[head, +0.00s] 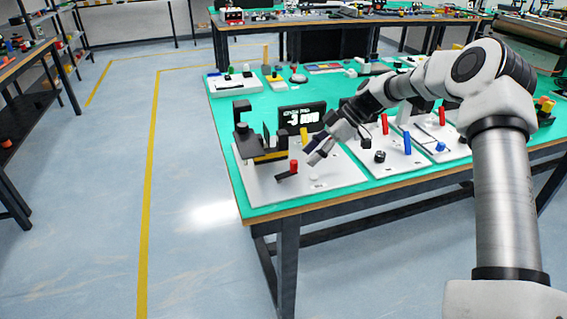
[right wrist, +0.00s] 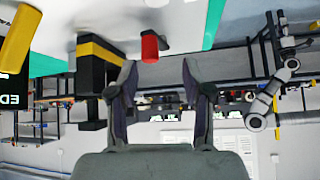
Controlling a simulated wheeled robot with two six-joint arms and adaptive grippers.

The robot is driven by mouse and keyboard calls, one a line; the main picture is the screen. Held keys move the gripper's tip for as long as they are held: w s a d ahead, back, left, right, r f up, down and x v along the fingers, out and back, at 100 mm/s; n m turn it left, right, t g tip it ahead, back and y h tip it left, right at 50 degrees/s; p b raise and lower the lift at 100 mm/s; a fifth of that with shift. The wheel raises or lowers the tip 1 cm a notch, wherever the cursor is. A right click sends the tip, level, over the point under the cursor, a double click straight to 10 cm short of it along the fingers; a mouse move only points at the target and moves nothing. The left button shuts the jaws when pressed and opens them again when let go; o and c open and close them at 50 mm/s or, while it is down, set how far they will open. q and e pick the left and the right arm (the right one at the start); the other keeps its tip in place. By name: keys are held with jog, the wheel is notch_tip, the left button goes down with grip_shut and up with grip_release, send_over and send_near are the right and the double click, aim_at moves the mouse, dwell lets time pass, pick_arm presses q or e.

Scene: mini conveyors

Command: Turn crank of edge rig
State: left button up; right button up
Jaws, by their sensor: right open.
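The edge rig is a white board (head: 250,190) at the table's near left corner, with a dark stepped mechanism (head: 262,153) on it. Its crank is a short dark arm (head: 284,177) topped by a red knob (head: 294,166). My right gripper (head: 316,158) is open just right of the red knob, apart from it, fingers slanting down left. In the right wrist view, which looks upside down, the red knob (right wrist: 150,46) shows beyond and between the open, empty fingers (right wrist: 159,66). A black block with a yellow stripe (right wrist: 100,52) is beside the left finger. My left gripper is out of view.
A black sign (head: 301,118) with white lettering and a yellow upright piece (head: 304,135) stand behind the crank. Boards with red handles (head: 385,124) and blue handles (head: 407,143) lie to the right, under my right arm. The floor left of the green table (head: 228,112) is clear.

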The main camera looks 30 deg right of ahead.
aim_at(295, 161)
jog(key=shift+w+d+r, duration=0.4)
jog(key=shift+w+d, duration=0.1)
jog(key=shift+d, duration=0.15)
jog(key=shift+w, duration=0.15)
jog(key=shift+t, duration=0.3)
jog(key=x, duration=0.7)
jog(key=shift+a, duration=0.35)
jog(key=shift+s+a+r, duration=0.1)
jog(key=shift+s+r, duration=0.05)
jog(key=shift+s, duration=0.05)
grip_shut()
